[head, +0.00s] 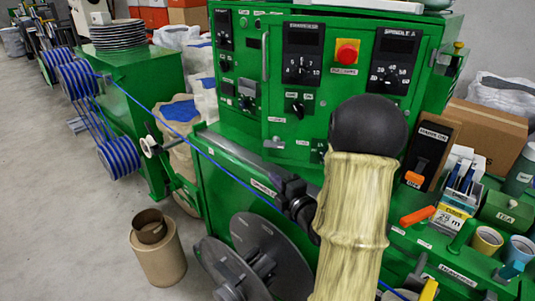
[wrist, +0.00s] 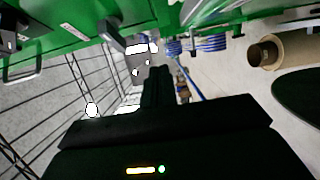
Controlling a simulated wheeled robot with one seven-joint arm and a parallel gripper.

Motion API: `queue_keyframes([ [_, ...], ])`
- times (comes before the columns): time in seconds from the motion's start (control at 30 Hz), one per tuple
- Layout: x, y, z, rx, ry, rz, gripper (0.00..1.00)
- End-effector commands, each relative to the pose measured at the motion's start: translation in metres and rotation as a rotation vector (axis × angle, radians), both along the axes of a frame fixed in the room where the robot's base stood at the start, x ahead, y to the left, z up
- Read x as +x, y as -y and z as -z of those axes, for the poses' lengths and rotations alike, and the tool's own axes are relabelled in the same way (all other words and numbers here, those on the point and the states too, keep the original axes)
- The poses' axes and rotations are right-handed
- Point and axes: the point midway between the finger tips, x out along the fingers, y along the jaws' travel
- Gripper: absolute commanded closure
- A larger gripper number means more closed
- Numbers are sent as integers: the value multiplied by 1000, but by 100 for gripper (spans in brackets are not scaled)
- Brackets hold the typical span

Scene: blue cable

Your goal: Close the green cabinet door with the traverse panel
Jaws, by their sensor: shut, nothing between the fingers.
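The green cabinet (head: 235,125) stands upright at the back centre in the head view. Its front panel labelled TRAVERSE (head: 303,52) carries dials, a red stop button on yellow and a slim vertical handle (head: 265,56) along its left side. I cannot tell how far this door stands from the cabinet frame. My gripper (wrist: 156,72) is black and shut, with nothing in it, in the wrist view. It is apart from the green surface (wrist: 50,38) above it there. The head view does not show my gripper; my arm covers part of the cabinet's lower front.
Blue cable (head: 225,167) runs diagonally from spools at left across the machine front. Grey reels (head: 268,252) and a cardboard tube (head: 158,255) stand low in front. Tools and cups (head: 487,240) crowd the right shelf. Bare floor (head: 65,205) lies at left.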

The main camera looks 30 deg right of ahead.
Motion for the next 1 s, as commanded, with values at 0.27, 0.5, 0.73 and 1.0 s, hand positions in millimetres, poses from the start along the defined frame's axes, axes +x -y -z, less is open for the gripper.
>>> queue_keyframes([
  [0.27, 51, -3, -2, 0, 2, -3, 100],
  [0.5, 84, 13, -2, 0, 2, 2, 100],
  [0.73, 96, 22, 0, 0, 1, -1, 100],
  [1.0, 96, 23, 1, -1, 1, -2, 100],
])
